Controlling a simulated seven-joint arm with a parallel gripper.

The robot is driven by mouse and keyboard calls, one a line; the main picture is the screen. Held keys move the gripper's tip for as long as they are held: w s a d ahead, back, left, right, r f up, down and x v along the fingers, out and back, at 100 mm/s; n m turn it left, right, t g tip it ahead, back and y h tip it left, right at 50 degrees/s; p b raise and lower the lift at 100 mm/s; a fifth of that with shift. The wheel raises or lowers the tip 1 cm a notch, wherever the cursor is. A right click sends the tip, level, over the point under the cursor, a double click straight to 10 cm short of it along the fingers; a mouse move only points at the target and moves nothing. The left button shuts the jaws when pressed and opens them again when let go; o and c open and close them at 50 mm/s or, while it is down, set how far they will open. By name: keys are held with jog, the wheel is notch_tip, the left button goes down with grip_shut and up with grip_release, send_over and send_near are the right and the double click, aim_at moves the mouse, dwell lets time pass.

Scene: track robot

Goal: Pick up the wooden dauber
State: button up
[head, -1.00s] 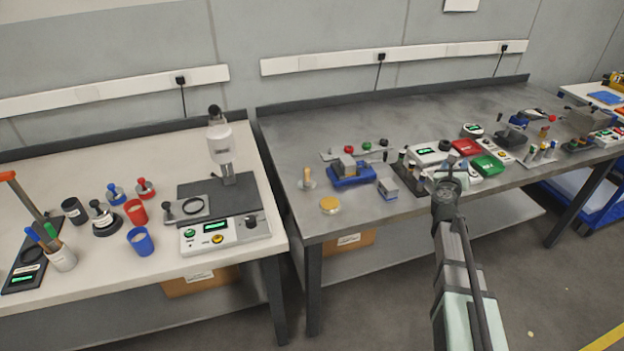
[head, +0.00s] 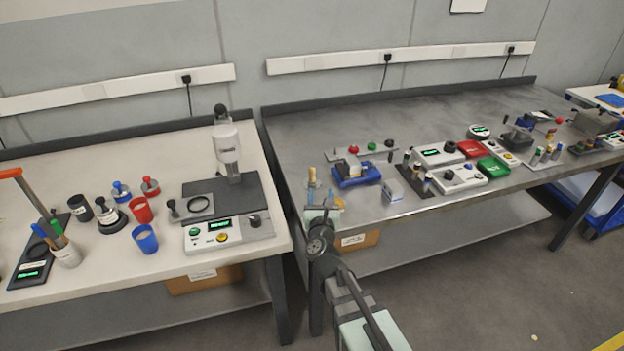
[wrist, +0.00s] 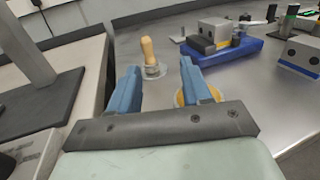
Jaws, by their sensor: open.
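The wooden dauber (head: 311,177) stands upright near the left end of the grey metal bench, its tan handle rising from a round base. In the wrist view the dauber (wrist: 148,50) shows beyond the fingers, roughly between them and nearer the left one. My gripper (wrist: 160,64) is open and empty, with two blue fingers spread apart. In the head view my gripper (head: 320,196) is just in front of the dauber, apart from it.
A round yellow-tan disc (wrist: 181,97) is partly hidden by the right finger. A blue fixture with a grey block (wrist: 222,45) stands right of the dauber, with a small grey box (head: 393,190) farther right. The white bench (head: 165,240) lies left across a gap.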

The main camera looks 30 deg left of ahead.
aim_at(312, 173)
jog(key=shift+s+a+f+y, duration=0.1)
jog(key=shift+s+a+y, duration=0.05)
jog(key=shift+s+a, duration=0.3)
jog(key=shift+s+a+f+y, duration=0.1)
jog(key=shift+s+a+y, duration=0.1)
jog(key=shift+s, duration=0.3)
jog(key=shift+a, duration=0.2)
jog(key=x, duration=1.3)
jog(key=shift+w+f, duration=0.2)
jog(key=shift+w, duration=0.1)
grip_shut()
